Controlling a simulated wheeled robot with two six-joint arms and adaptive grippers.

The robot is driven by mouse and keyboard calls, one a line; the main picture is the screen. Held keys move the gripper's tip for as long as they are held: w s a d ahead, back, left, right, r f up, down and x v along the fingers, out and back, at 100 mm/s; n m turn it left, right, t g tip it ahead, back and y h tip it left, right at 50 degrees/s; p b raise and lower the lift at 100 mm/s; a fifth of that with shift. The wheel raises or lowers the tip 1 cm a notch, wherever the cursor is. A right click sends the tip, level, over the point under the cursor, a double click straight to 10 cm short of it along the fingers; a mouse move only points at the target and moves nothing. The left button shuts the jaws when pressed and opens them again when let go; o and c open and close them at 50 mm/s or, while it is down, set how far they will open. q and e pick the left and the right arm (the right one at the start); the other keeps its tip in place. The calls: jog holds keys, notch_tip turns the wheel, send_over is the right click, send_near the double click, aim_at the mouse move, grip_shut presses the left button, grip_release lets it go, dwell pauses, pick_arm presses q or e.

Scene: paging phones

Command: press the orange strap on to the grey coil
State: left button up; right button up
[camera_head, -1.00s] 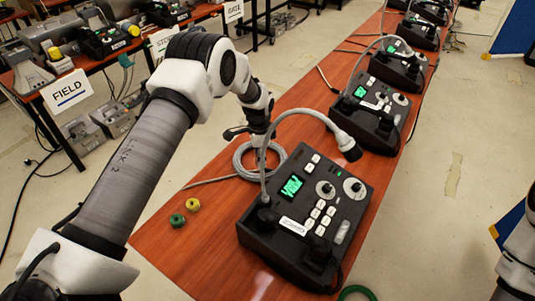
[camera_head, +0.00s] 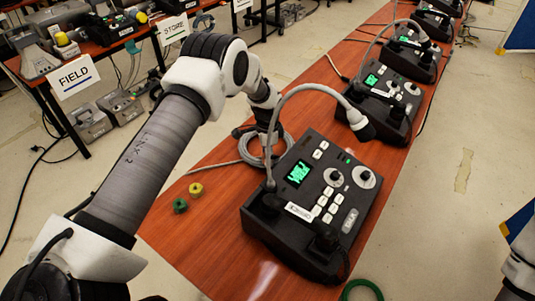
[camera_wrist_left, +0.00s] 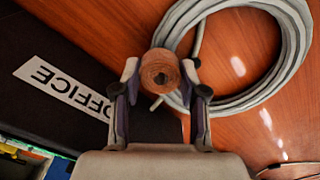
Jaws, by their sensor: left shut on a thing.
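The grey coil (camera_head: 238,153) of cable lies on the red-brown table, behind the near phone in the head view; it fills the upper right of the left wrist view (camera_wrist_left: 291,85). My left gripper (camera_wrist_left: 160,80) is shut on the orange strap (camera_wrist_left: 160,70), which shows as a small brownish-orange roll between the fingertips. The strap overlaps the coil's left side in the picture; I cannot tell whether they touch. In the head view the left gripper is low beside the coil, partly hidden, and the strap is not discernible. My right gripper is out of view.
The near paging phone (camera_head: 290,224), with its curved gooseneck microphone (camera_head: 318,88), stands close to my left gripper. A green roll (camera_head: 180,205) and a yellow roll (camera_head: 196,189) lie left on the table. A green ring (camera_head: 362,284) lies at the front. More phones stand behind.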

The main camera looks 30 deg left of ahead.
pick_arm(q)
jog(key=shift+s+f+b, duration=0.1)
jog(key=shift+f+b, duration=0.2)
jog(key=shift+f, duration=0.1)
dwell(0.8)
jog(key=o, duration=1.4)
jog(key=shift+c, duration=0.2)
jog(key=shift+r, duration=0.1)
jog(key=shift+r+p, duration=2.1)
jog(key=shift+r, duration=1.35)
